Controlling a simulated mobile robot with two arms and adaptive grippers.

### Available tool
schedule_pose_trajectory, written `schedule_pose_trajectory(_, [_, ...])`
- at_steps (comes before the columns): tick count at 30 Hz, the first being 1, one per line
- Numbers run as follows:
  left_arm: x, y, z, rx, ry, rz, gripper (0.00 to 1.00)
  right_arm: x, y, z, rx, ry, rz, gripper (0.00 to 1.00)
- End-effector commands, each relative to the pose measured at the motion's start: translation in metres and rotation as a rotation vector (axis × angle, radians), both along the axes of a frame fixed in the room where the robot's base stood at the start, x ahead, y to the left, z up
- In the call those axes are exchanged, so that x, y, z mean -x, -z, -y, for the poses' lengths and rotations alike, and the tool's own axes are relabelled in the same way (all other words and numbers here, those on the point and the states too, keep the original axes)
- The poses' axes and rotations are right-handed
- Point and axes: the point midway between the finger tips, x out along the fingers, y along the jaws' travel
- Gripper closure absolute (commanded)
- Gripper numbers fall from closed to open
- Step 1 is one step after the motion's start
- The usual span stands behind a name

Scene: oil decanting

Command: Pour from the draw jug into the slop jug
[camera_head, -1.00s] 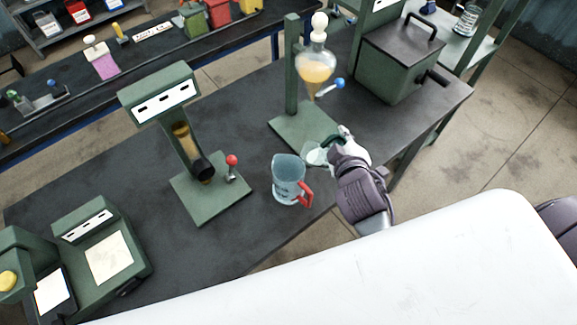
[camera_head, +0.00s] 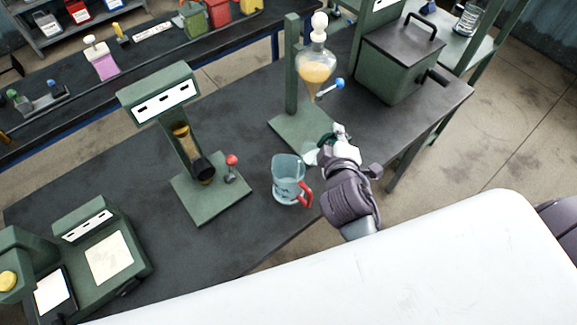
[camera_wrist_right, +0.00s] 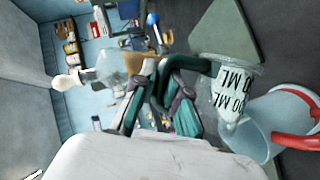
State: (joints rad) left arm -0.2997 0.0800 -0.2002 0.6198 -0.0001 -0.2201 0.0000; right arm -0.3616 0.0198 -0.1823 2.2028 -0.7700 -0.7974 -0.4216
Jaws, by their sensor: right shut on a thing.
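A clear jug with a dark green handle (camera_wrist_right: 225,92) and an "ML" label is held by my right gripper (camera_head: 328,148). In the wrist view the gripper (camera_wrist_right: 160,100) is shut on the green handle. In the head view the held jug (camera_head: 310,155) is mostly hidden by the gripper. It looks tilted, with its lower-left part close to the red-handled jug. The red-handled clear jug (camera_head: 287,178) stands upright on the bench, just left of the gripper; it also shows in the wrist view (camera_wrist_right: 252,125). I cannot tell whether liquid is running. My left gripper is not in view.
A glass funnel of amber liquid (camera_head: 316,68) hangs on a green stand (camera_head: 292,130) behind the gripper. A green device with a red-knobbed lever (camera_head: 210,200) stands to the left. A green lidded box (camera_head: 400,65) is at the back right. The bench (camera_head: 120,180) is clear at left middle.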

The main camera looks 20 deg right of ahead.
Motion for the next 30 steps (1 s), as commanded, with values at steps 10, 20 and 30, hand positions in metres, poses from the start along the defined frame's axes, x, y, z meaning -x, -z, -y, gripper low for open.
schedule_pose_trajectory(10, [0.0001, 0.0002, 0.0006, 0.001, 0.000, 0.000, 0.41, -0.0005, -0.0031, -0.0031, 0.034, 0.000, -0.002, 1.00])
schedule_pose_trajectory(20, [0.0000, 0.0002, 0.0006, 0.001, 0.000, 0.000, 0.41, -0.0007, -0.0061, -0.0064, 0.075, 0.000, -0.005, 1.00])
schedule_pose_trajectory(30, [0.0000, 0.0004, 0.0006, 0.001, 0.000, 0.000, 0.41, -0.0011, -0.0090, -0.0102, 0.114, 0.000, -0.008, 1.00])
